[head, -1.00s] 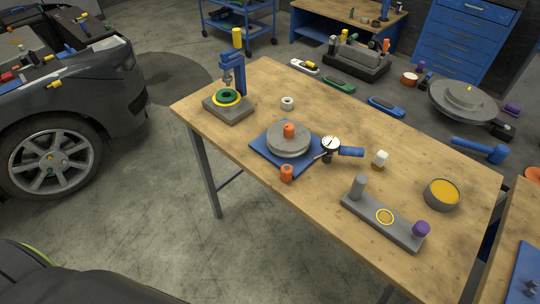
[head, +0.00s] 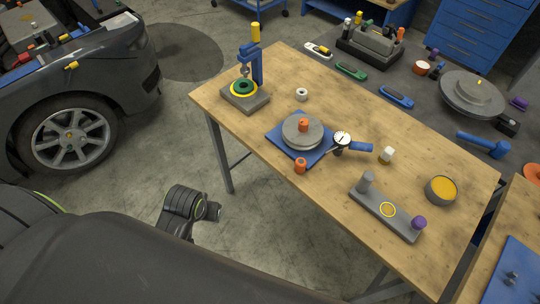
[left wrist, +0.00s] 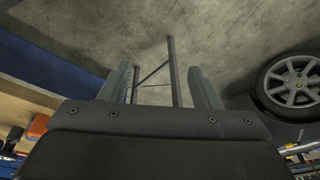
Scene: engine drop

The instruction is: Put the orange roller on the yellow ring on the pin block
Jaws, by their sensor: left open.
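One orange roller (head: 300,166) stands on the wooden table near its front edge, by the corner of a blue mat. Another orange piece (head: 303,125) sits on top of a grey disc (head: 302,137) on that mat. The grey pin block (head: 374,205) lies farther right. It has a grey post (head: 367,182), a flat yellow ring (head: 388,210) in the middle and a purple knob (head: 418,222) at its right end. My left gripper (left wrist: 162,85) is open and empty in the left wrist view, with floor and a metal leg beyond its fingers. My right gripper is out of view.
A dial gauge (head: 342,138), a small white-topped jar (head: 387,154) and a yellow-filled bowl (head: 441,189) stand around the roller and block. A blue press (head: 250,65) stands at the table's far left. A car (head: 90,80) is at left.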

